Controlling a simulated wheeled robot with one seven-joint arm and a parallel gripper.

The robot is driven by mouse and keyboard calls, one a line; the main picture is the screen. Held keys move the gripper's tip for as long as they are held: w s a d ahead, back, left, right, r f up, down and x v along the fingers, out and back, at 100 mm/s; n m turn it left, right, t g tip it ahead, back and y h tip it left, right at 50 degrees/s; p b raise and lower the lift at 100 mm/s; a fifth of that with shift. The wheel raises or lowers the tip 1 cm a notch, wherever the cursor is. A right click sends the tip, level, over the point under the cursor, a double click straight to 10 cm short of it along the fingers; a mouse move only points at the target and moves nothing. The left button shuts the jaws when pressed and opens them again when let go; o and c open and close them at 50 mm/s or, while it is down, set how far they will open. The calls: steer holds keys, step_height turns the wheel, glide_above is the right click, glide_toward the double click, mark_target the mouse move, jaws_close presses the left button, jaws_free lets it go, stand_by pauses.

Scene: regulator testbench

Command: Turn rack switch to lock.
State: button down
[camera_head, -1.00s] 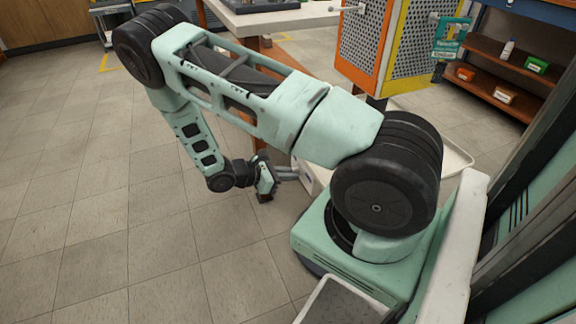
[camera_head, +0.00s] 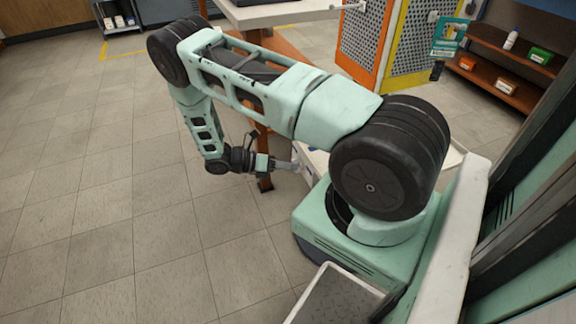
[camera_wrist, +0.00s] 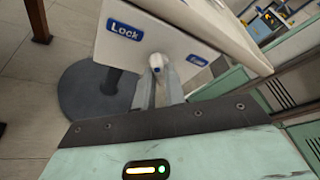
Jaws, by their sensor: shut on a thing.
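The rack switch (camera_wrist: 156,62) is a small pale lever on the front of a white box (camera_wrist: 165,40). A blue "Lock" label (camera_wrist: 125,31) is left of it, and a smaller blue label (camera_wrist: 197,60), too small to read surely, is right of it. My gripper's two grey fingers (camera_wrist: 158,88) are closed around the lever, which stands roughly upright in the wrist view. In the head view my gripper (camera_head: 290,165) reaches the white box (camera_head: 314,162) low behind my arm, which hides much of it. The lever itself cannot be made out there.
A round dark pedestal base (camera_wrist: 95,92) stands under the box. A workbench with a white top (camera_head: 285,14) and orange and yellow perforated panels (camera_head: 362,45) is behind. A wooden shelf (camera_head: 490,80) with small boxes stands at right. The tiled floor at left is clear.

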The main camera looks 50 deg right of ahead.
stand_by(0.4)
steer(key=c, duration=1.5)
jaws_free()
steer(key=shift+o, duration=0.2)
steer(key=shift+w+a, duration=0.1)
steer(key=shift+w, duration=0.05)
steer(key=v, duration=1.7)
steer(key=shift+w, duration=0.15)
